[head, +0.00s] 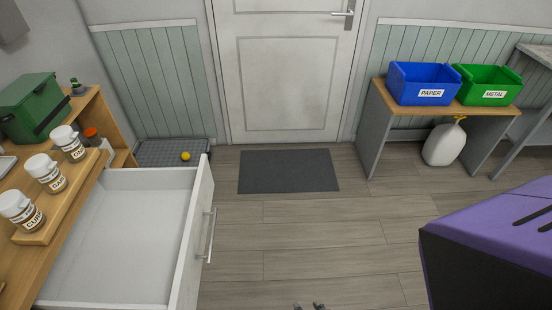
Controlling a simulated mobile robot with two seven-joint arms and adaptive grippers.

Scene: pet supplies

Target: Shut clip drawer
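A white drawer (124,240) stands pulled far out of the wooden unit at the left. Its inside looks empty where it shows. Its front panel (192,232) faces right and carries a silver bar handle (209,236). I see no label that reads clip. Two small dark tips, which look like the fingertips of my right gripper (309,306), just show at the bottom edge, right of the drawer and apart from it. Too little shows to tell how far they are open. My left gripper is not in view.
Labelled jars (47,173) and a green box (32,105) stand on the wooden unit. A grey mat (288,171) lies before the door. A purple and black object (490,245) fills the lower right. The floor right of the drawer is clear.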

